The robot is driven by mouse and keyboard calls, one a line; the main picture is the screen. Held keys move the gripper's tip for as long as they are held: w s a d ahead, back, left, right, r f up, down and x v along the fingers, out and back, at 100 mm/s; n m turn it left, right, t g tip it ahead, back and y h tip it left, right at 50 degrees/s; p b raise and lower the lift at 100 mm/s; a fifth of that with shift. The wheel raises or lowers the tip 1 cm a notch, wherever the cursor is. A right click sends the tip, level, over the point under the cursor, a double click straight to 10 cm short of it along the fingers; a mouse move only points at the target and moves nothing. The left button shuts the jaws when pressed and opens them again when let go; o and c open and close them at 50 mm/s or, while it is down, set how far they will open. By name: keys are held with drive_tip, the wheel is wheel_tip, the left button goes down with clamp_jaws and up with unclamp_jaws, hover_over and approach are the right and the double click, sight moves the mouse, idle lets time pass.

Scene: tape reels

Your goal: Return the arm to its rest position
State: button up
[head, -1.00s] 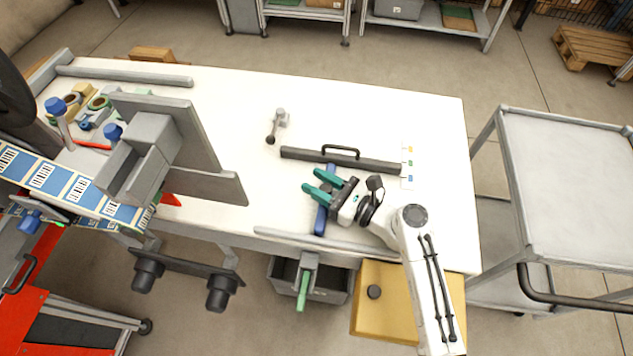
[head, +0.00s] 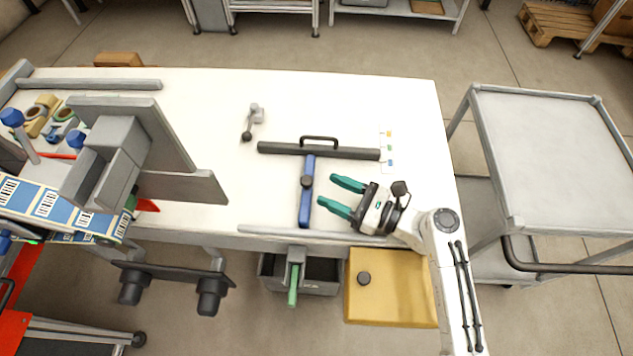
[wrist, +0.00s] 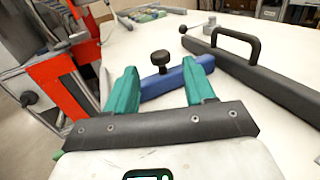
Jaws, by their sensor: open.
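My gripper (head: 343,193) has green fingers spread apart with nothing between them. It is over the right part of the white table (head: 230,110), to the right of a blue bar (head: 306,205) with a dark knob. In the wrist view the fingers (wrist: 162,88) also show apart, with the blue bar (wrist: 175,82) beyond them. My white arm reaches up from the lower right of the head view.
A dark bar with a handle (head: 318,150) lies behind the blue bar. A small grey clamp (head: 253,117) stands farther left. A grey-plated machine with a label strip (head: 55,205) fills the left. A grey cart (head: 545,150) stands right, and a yellow box (head: 390,295) below the table edge.

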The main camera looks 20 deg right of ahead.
drive_tip(key=shift+v, duration=0.9)
